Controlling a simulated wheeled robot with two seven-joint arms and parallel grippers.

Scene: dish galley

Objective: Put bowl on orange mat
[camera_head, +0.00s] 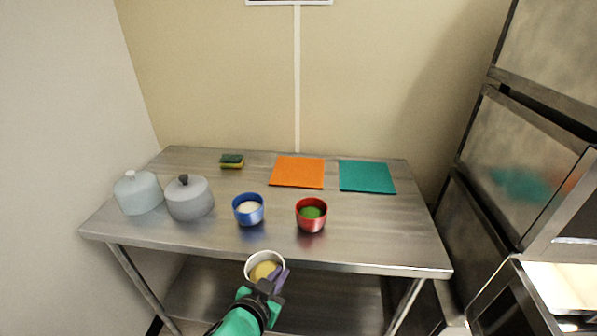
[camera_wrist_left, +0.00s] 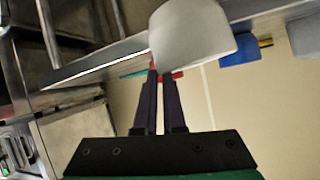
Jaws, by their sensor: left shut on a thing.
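My left gripper (camera_head: 277,280) is shut on the rim of a white bowl (camera_head: 250,262) with something yellow inside. It holds the bowl in the air by the table's front edge. In the left wrist view the white bowl (camera_wrist_left: 195,38) is at the tips of the dark fingers (camera_wrist_left: 158,82). The orange mat (camera_head: 298,172) lies flat and bare at the back middle of the table. A blue bowl (camera_head: 249,216) with pale contents and a red bowl (camera_head: 311,222) with green contents stand on the table. My right gripper is not in view.
A teal mat (camera_head: 367,177) lies right of the orange one. Two grey lidded pots, a pale one (camera_head: 138,194) and a darker one (camera_head: 190,201), stand at the left. A sponge (camera_head: 232,161) lies at the back. The table's right front (camera_head: 385,232) is clear.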

